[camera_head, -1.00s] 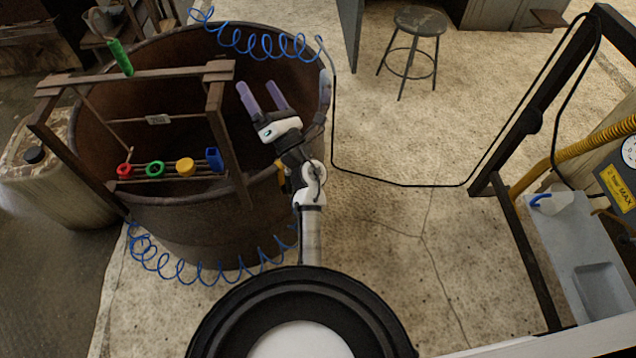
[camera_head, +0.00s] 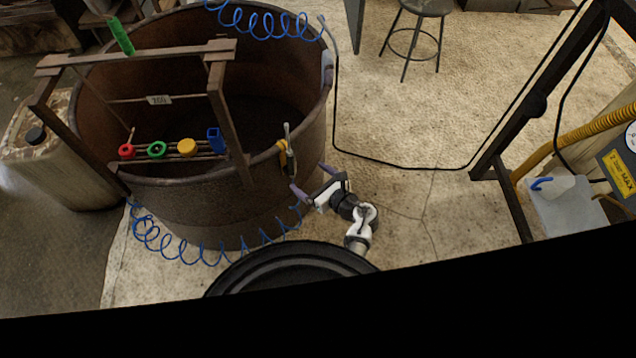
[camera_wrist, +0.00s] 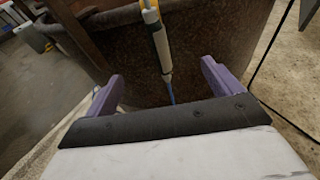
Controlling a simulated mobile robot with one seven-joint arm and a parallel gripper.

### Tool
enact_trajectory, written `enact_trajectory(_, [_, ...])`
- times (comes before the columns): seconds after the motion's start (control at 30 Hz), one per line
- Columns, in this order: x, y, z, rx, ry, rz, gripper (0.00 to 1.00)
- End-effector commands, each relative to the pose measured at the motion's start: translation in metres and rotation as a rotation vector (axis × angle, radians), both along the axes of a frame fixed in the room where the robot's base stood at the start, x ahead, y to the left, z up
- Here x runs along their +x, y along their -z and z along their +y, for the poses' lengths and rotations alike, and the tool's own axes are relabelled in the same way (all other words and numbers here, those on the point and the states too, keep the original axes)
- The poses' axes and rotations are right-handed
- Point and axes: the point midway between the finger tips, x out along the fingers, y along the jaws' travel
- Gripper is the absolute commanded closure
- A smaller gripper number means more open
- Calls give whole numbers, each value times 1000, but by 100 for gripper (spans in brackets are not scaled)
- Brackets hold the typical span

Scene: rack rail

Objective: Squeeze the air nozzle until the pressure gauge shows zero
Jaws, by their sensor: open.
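The air nozzle (camera_head: 287,152), grey with a yellow part, hangs upright at the front right rim of the rusty round tub (camera_head: 190,205). In the wrist view the nozzle (camera_wrist: 158,40) stands ahead, roughly centred between my fingers, with a blue hose below it. My gripper (camera_head: 311,181) is open and empty, outside the tub, just below and right of the nozzle. Its purple fingers (camera_wrist: 163,76) show apart, and I see no contact. The pressure gauge (camera_head: 631,138) is a white dial at the right edge, partly cut off; its reading is too small to tell.
A wooden frame (camera_head: 220,120) with coloured fittings spans the tub. A coiled blue hose (camera_head: 190,252) runs along the tub's front. A stool (camera_head: 405,45) stands at the back, and a dark post (camera_head: 540,100) at right. The floor between is mostly clear.

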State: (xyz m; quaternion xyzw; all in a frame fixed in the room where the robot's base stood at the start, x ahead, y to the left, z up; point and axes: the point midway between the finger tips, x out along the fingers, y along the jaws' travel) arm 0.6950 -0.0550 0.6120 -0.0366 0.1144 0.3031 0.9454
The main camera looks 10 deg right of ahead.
Motion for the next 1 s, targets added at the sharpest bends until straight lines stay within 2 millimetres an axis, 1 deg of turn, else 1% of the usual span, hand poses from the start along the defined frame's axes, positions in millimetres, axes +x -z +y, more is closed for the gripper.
enact_trajectory(0.1, [16,5,12,0,-2,-1,9])
enact_trajectory(0.5, [60,20,43,1,-2,-2,9])
enact_trajectory(0.7, [71,22,52,1,-1,-1,9])
enact_trajectory(1.0, [74,21,53,1,0,-1,9])
